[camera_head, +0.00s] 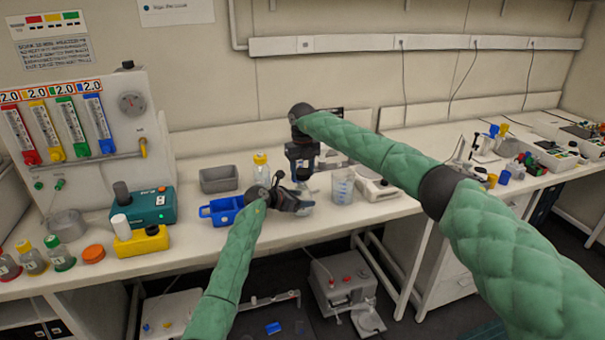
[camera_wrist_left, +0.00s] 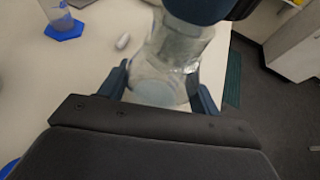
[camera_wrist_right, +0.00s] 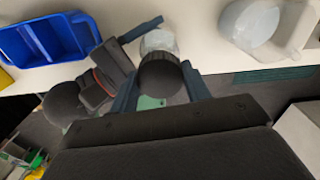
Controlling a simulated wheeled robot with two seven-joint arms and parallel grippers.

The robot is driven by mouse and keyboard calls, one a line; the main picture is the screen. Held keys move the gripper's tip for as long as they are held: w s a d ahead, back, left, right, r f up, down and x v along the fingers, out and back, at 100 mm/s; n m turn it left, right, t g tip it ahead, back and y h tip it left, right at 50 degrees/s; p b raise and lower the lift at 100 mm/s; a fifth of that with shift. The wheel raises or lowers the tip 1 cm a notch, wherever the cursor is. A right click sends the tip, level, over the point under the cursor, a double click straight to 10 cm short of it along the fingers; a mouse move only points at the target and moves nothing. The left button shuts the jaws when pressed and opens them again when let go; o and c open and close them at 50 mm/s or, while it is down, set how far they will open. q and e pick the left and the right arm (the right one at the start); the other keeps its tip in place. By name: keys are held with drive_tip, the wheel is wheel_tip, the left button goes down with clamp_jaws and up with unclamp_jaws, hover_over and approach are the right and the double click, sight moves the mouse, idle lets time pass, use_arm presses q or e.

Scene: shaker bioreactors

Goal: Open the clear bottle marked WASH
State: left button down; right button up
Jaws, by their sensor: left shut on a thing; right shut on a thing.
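A clear bottle (camera_wrist_left: 172,62) is between the two fingers of my left gripper (camera_wrist_left: 160,92), which is shut on its body. In the head view my left gripper (camera_head: 297,201) is at the bench's front edge, and the bottle is mostly hidden by the grippers. My right gripper (camera_head: 302,174) is just above it, pointing down. In the right wrist view a round black cap (camera_wrist_right: 160,76) sits between the fingers of my right gripper (camera_wrist_right: 160,88), which is shut on it, with clear bottle body beyond. I cannot read a WASH mark.
A blue divided tray (camera_head: 222,211) and a grey bin (camera_head: 219,179) stand to the left. A yellow-capped bottle (camera_head: 260,167) is behind. A clear beaker (camera_head: 342,187) and a white bench device (camera_head: 375,187) stand close on the right. A small white piece (camera_wrist_left: 123,41) lies on the bench.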

sight(303, 171)
drive_tip(key=shift+r, duration=1.5)
use_arm(q)
drive_tip(key=shift+c, duration=1.3)
unclamp_jaws()
